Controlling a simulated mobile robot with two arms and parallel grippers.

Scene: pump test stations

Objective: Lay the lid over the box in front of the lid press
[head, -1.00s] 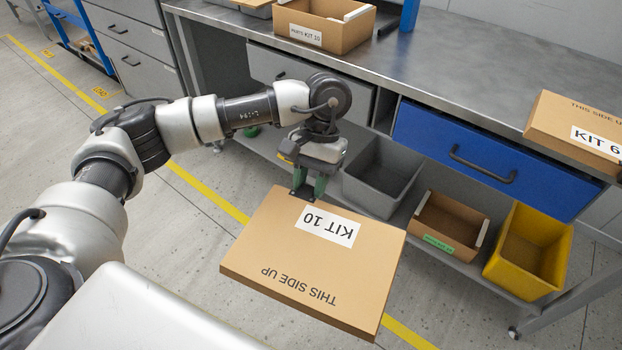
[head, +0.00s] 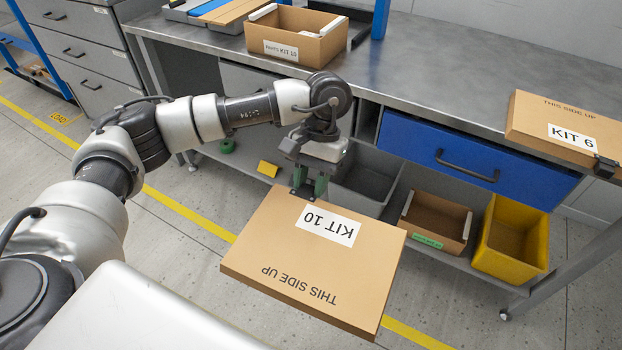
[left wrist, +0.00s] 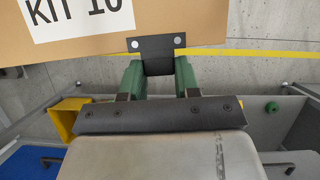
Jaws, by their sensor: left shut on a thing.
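The lid (head: 310,262) is a flat brown cardboard panel marked KIT 10 and THIS SIDE UP, its print upside down in the head view. My left gripper (head: 309,187) is shut on the dark tab at the lid's far edge and holds the lid out over the floor in front of the bench. The left wrist view shows the green fingers (left wrist: 158,72) on both sides of this tab. An open cardboard box (head: 297,38) labelled PARTS KIT 10 stands on the bench at the top, beside a blue post (head: 380,18). My right gripper is out of view.
Below are a blue drawer (head: 480,160), a grey bin (head: 362,185), a cardboard box (head: 436,222) and a yellow bin (head: 510,240). A cabinet (head: 75,45) stands left.

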